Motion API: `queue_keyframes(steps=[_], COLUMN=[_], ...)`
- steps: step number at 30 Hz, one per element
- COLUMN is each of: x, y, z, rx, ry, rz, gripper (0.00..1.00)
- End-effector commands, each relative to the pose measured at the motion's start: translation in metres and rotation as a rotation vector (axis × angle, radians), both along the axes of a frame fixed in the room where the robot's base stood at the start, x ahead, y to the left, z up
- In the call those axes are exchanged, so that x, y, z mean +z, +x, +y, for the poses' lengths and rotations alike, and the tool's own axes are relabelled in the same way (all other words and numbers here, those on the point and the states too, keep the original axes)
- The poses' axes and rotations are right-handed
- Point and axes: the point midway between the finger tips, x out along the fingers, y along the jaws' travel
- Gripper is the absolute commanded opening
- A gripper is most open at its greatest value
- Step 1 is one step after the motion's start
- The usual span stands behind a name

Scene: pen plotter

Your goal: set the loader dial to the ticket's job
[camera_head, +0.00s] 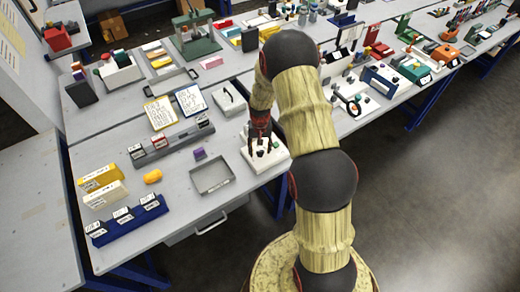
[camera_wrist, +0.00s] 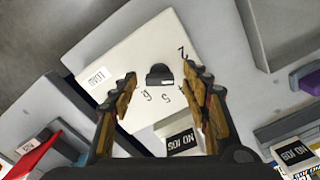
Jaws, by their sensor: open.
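The loader dial is a dark knob (camera_wrist: 160,74) on a white box (camera_wrist: 135,55), with printed characters around it and a small label (camera_wrist: 97,77) at one corner. I cannot tell its exact setting. In the head view the white box (camera_head: 262,160) stands at the table's front edge. My gripper (camera_wrist: 160,88) is open, its fingers on either side of the knob, apart from it in the picture. In the head view my gripper (camera_head: 261,140) hangs over the box and hides most of the dial. A dark card with pale lettering (camera_wrist: 182,143) shows upside down below; whether it is the ticket is unclear.
A grey tray (camera_head: 230,184) and a purple block (camera_head: 199,153) lie left of the box. A long grey device (camera_head: 190,137) and a blue card rack (camera_head: 127,228) stand farther left. Two written sheets (camera_head: 160,113) lie behind. My arm covers the table to the right.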

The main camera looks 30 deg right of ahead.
Motion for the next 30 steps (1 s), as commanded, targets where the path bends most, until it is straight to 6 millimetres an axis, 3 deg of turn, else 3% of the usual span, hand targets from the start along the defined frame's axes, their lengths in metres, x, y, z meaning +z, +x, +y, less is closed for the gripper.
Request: queue_keyframes(steps=[8,21,30], x=[0.008,0.089,0.118], y=[0.001,0.001,0.000], z=[0.000,0.000,0.000], rx=[0.000,0.000,0.000], ry=[-0.001,-0.001,0.000], rz=[-0.002,-0.003,0.000], gripper=[0.47,0.47,0.47])
